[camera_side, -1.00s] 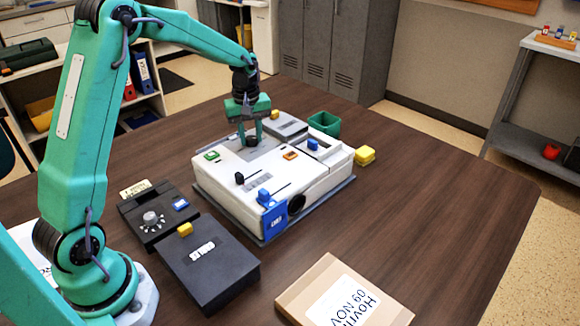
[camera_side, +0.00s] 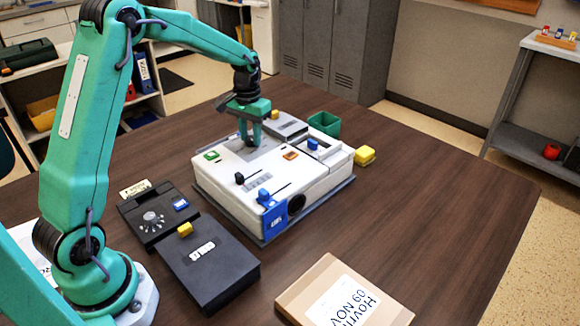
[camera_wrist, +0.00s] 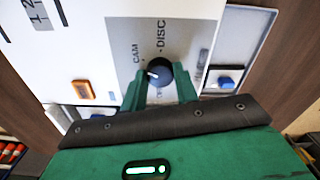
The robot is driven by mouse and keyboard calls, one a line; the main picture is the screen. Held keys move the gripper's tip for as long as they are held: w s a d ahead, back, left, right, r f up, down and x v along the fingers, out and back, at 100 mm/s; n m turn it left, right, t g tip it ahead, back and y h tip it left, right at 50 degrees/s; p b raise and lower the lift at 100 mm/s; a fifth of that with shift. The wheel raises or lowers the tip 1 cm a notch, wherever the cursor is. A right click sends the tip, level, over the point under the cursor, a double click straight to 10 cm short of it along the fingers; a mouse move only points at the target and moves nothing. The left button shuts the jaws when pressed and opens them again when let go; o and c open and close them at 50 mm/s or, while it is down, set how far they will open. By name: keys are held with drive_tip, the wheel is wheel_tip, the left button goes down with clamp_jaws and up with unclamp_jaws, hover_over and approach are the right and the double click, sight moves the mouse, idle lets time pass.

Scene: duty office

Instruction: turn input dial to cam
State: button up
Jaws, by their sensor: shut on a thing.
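The input dial (camera_wrist: 160,70) is a dark round knob on the grey panel of a white machine (camera_side: 325,176). In the wrist view its white mark points left and slightly down. The label CAM (camera_wrist: 137,53) is up and left of the dial, and the label DISC (camera_wrist: 160,36) is straight above it. My gripper (camera_wrist: 161,84) is shut on the dial, with one green finger on each side. In the side view my gripper (camera_side: 247,138) reaches down to the machine's top from above, and its fingers mostly hide the dial.
The machine top also carries an orange button (camera_wrist: 82,90), a green button (camera_side: 212,155) and blue sliders. A green bin (camera_side: 325,123) and a yellow block (camera_side: 365,155) are beside it. Black boxes (camera_side: 208,268) and a cardboard box (camera_side: 345,297) lie in front. The right of the table is clear.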

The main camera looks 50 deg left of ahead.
sight(250, 138)
drive_tip(key=shift+s+a+f+m, duration=0.1)
drive_tip(key=shift+a+m, duration=0.1)
drive_tip(key=shift+m, duration=0.3)
drive_tip(key=o, duration=1)
drive_tip(key=shift+c, duration=0.2)
drive_tip(key=shift+d, duration=0.1)
drive_tip(key=shift+r, duration=3.95)
